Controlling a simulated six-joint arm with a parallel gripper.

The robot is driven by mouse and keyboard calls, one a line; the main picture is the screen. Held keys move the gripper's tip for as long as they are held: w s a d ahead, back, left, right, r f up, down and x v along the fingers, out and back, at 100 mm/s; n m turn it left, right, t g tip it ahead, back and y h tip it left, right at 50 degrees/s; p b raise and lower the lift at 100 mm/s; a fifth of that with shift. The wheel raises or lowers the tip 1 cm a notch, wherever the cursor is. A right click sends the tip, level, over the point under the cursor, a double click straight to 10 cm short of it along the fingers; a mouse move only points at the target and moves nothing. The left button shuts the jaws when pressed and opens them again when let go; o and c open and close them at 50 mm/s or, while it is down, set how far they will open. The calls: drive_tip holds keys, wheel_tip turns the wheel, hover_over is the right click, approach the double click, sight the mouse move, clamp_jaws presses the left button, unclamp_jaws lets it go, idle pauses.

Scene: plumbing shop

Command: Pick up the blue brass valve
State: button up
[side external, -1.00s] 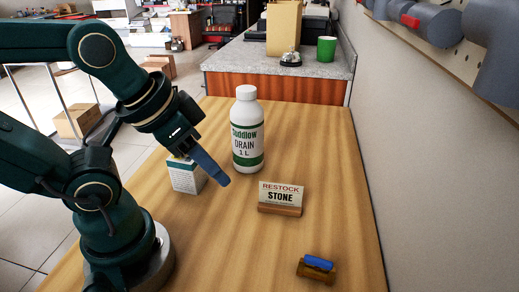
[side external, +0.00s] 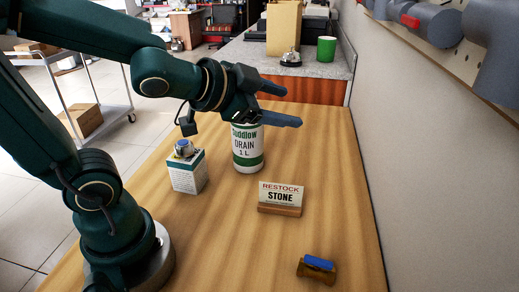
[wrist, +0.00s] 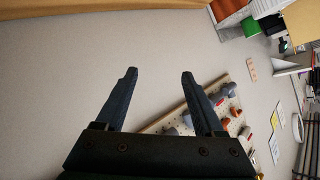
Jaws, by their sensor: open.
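The blue brass valve (side external: 317,268), a brass body with a blue handle, lies on the wooden table near its front right. My gripper (side external: 290,106) is open and empty, in front of the top of the white bottle in the side view, well above and behind the valve. Its two fingers also show apart in the wrist view (wrist: 160,78), with the wall and a pegboard beyond them. The valve is not in the wrist view.
A white drain bottle (side external: 248,150) stands at the back of the wooden table (side external: 230,235). A white and green box (side external: 187,174) with a small round item (side external: 184,148) on top stands left of it. A "RESTOCK STONE" sign (side external: 281,198) stands between bottle and valve. The front middle is clear.

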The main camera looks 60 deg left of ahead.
drive_tip(key=w+d+f+m+h, duration=0.3)
drive_tip(key=d+m+h, duration=0.1)
drive_tip(key=m+g+h, duration=0.5)
drive_tip(key=g+h, duration=0.1)
drive_tip(key=h, duration=0.1)
hover_over(308, 256)
drive_tip(key=w+a, duration=0.2)
drive_tip(key=a, duration=0.2)
wheel_tip(308, 256, down, 11)
drive_tip(key=s+f+g, duration=0.1)
drive_tip(key=s+f+n+g, duration=0.1)
drive_tip(key=s+f, duration=0.1)
drive_tip(key=shift+d+f+h, duration=0.15)
drive_tip(key=shift+f+h, duration=0.05)
drive_tip(key=shift+h, duration=0.2)
drive_tip(key=shift+s+f, duration=0.1)
drive_tip(key=shift+f, duration=0.15)
drive_tip(key=shift+d+f, duration=0.1)
drive_tip(key=shift+f, duration=0.1)
drive_tip(key=shift+n, duration=0.3)
drive_tip(key=shift+x, duration=2.4)
clamp_jaws()
